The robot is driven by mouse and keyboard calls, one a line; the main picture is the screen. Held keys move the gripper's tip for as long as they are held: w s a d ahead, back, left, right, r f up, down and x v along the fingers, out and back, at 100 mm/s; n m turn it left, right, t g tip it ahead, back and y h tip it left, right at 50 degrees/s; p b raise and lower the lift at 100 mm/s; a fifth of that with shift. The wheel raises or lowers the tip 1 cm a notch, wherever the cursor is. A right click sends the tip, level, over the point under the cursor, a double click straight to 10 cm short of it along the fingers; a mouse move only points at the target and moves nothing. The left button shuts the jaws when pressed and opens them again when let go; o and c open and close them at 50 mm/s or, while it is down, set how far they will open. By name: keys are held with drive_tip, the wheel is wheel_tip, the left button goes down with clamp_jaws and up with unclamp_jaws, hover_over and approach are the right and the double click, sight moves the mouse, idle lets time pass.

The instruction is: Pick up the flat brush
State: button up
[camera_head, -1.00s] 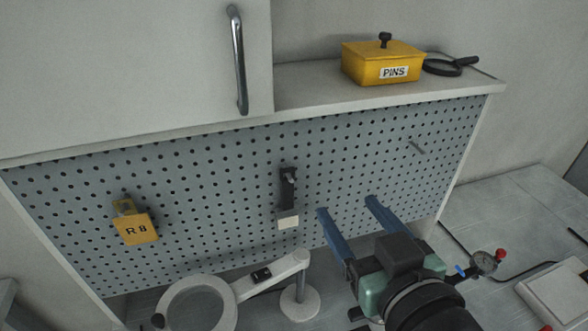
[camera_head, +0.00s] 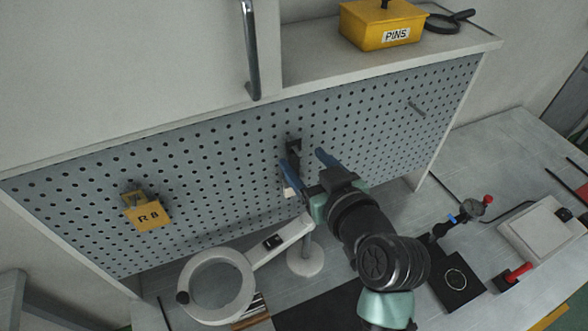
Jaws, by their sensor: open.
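The flat brush appears to be the dark item (camera_head: 293,148) hanging upright on the pegboard, with a pale lower end (camera_head: 288,192). My gripper (camera_head: 302,157) is open, its two blue fingers apart and pointing at the board. The left finger crosses in front of the brush and hides its middle. The right finger is to the right of it. I cannot tell how far the fingertips are from the brush, or whether they touch it.
A yellow R8 tag (camera_head: 147,215) hangs left on the pegboard (camera_head: 225,165). A yellow PINS box (camera_head: 383,27) and a black-rimmed magnifier (camera_head: 450,20) lie on the shelf above. A ring magnifier lamp (camera_head: 249,285) stands below, left of my arm.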

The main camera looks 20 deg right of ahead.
sight(299, 152)
drive_tip(key=shift+p+x, duration=0.5)
drive_tip(key=shift+x, duration=1.2)
clamp_jaws()
